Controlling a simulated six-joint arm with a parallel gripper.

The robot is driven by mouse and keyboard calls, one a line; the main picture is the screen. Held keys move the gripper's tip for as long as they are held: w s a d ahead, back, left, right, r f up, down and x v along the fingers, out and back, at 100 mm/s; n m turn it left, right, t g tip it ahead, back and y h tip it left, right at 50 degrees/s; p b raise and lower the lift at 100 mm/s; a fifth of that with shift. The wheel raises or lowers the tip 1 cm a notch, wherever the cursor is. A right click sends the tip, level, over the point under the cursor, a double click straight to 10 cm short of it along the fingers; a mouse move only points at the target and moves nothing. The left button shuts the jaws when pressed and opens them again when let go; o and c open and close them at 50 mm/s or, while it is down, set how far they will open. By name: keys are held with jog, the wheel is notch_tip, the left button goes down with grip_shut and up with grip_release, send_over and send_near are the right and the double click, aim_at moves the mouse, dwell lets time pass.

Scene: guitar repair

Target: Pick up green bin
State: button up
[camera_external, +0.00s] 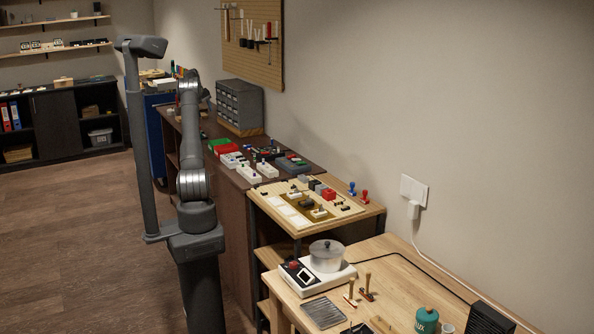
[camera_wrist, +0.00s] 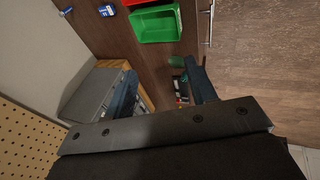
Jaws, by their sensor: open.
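The green bin (camera_external: 218,143) sits on the dark brown bench, just right of my arm in the external view. In the wrist view the green bin (camera_wrist: 158,24) is an open rectangular tray at the top centre, and its inside looks empty. The dark body of my gripper (camera_wrist: 165,132) fills the bottom of the wrist view; it is open, apart from the bin, with nothing visibly held. In the external view my arm hides most of the gripper.
A red bin (camera_external: 231,159) lies beside the green one, with white bins (camera_external: 249,171) nearer. A grey drawer cabinet (camera_external: 240,104) stands against the wall. Open floor (camera_external: 75,220) lies left of the bench.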

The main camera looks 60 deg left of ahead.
jog(key=c, duration=0.4)
jog(key=g+y, duration=0.2)
jog(key=g, duration=0.1)
send_near(210, 144)
jog(key=x, duration=0.5)
jog(key=shift+w+a+f, duration=0.15)
jog(key=shift+w+f, duration=0.1)
jog(key=shift+s+a+x, duration=0.1)
jog(key=shift+a+x, duration=0.05)
jog(key=shift+x, duration=1.2)
jog(key=shift+s+a+x, duration=0.15)
jog(key=shift+x, duration=1.15)
